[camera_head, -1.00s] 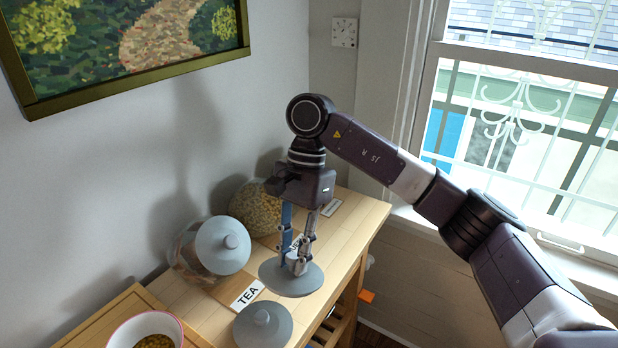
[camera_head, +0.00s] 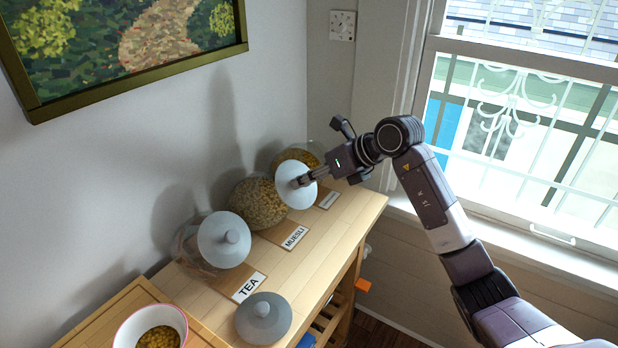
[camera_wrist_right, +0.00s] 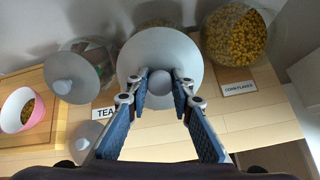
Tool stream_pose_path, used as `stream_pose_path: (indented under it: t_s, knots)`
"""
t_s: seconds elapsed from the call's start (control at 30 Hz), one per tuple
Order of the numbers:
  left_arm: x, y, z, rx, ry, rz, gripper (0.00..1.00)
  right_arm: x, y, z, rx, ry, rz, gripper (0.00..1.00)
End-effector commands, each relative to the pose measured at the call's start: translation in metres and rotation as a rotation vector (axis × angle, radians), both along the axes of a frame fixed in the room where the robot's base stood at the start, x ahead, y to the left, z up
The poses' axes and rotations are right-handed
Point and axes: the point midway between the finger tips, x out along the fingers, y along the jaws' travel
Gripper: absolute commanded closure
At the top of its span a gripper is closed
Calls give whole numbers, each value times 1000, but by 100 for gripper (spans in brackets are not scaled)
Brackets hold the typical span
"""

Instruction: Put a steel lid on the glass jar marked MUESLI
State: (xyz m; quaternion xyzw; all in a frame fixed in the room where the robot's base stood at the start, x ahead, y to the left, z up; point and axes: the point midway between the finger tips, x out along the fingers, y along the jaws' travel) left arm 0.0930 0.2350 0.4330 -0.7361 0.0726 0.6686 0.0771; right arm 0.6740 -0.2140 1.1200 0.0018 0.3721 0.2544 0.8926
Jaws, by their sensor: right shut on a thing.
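The MUESLI jar (camera_head: 258,204) is round glass, full of pale flakes, and stands behind its MUESLI label (camera_head: 294,237). My right gripper (camera_head: 302,181) is shut on the knob of a grey steel lid (camera_head: 292,193). The held lid is tilted, overlapping the right edge of the MUESLI jar in the head view; I cannot tell whether they touch. In the right wrist view the held lid (camera_wrist_right: 160,52) hides most of the jar behind it, with the knob between the fingers (camera_wrist_right: 160,84). A second steel lid (camera_head: 263,320) lies on the table. My left gripper is not in view.
The TEA jar (camera_head: 188,246) wears a tilted lid (camera_head: 224,240). The corn flakes jar (camera_head: 291,156) stands behind the held lid and is open in the wrist view (camera_wrist_right: 237,35). A pink-rimmed bowl (camera_head: 150,328) is at front left. The wooden table (camera_head: 340,222) is clear on its right.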

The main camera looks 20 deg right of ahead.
Motion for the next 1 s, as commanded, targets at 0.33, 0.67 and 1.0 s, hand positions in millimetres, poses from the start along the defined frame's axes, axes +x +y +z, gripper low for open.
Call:
stream_pose_path:
  t_s: [0.33,0.67,1.0]
  knots:
    - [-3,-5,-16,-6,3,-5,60,21,17,-26,0,1,4,100]
    - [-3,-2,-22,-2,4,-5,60,30,24,-34,-1,0,4,100]
    - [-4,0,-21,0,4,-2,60,30,24,-34,-2,0,4,100]
